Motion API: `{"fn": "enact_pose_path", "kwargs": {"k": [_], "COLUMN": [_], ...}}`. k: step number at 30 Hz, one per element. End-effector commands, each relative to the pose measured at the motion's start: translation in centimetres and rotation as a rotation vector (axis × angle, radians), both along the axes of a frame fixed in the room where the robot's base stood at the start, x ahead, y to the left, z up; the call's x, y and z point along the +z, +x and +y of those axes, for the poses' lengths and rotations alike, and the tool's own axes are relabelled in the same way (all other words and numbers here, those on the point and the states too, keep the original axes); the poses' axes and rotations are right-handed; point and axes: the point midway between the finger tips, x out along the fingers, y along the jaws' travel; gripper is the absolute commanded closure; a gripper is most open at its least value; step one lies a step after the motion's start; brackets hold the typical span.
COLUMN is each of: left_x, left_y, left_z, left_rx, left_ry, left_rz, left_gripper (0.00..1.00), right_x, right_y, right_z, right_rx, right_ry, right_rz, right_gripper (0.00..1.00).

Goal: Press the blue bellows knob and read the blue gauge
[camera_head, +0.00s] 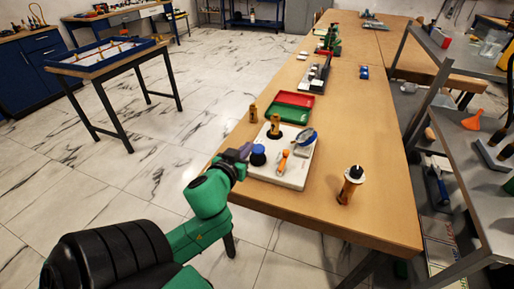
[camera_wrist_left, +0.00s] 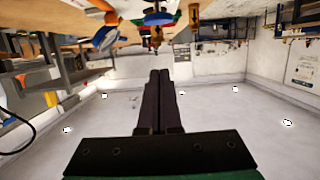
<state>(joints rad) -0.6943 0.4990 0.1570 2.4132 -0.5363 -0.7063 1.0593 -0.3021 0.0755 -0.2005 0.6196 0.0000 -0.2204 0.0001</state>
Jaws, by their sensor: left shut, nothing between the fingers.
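The blue bellows knob (camera_head: 258,155) stands at the left part of a white board (camera_head: 287,181) on the wooden table. The blue-rimmed gauge (camera_head: 306,137) is tilted on the board to the right of the knob; its reading is too small to tell. My left gripper (camera_head: 245,151) is shut and empty, just left of the knob; I cannot tell if they touch. The wrist view looks upside down and shows my shut fingers (camera_wrist_left: 160,76). A blue disc there, seemingly the knob (camera_wrist_left: 158,19), lies beyond the tips. My right gripper is out of view.
An orange-topped piece (camera_head: 283,161) and a brass, dark-topped piece (camera_head: 275,126) also stand on the board. Red (camera_head: 296,99) and green (camera_head: 285,113) trays lie behind it. A brass cylinder with a black top (camera_head: 350,184) stands right, with bare table around it.

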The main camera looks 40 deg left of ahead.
Motion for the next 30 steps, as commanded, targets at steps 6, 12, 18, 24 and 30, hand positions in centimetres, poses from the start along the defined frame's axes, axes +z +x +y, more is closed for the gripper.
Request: {"fn": "enact_pose_path", "kwargs": {"k": [6,12,18,24,30], "left_x": [-0.9,-3.7,-5.8,-5.9,-7.0], "left_y": [4.5,6.8,6.8,6.8,6.8], "left_z": [1.6,2.5,2.4,2.3,2.4], "left_rx": [-0.001,0.001,0.000,-0.001,0.002], "left_ry": [0.005,0.001,-0.001,-0.001,-0.004], "left_rz": [-0.002,0.006,0.002,0.002,0.002], "left_gripper": [1.00,1.00,1.00,1.00,1.00], "right_x": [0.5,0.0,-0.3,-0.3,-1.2], "right_y": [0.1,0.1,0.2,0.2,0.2], "right_z": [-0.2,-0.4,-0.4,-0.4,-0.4], "right_rx": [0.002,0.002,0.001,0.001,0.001], "right_ry": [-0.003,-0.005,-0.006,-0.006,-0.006], "right_rz": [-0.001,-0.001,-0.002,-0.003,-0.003], "right_gripper": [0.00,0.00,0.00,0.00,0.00]}}
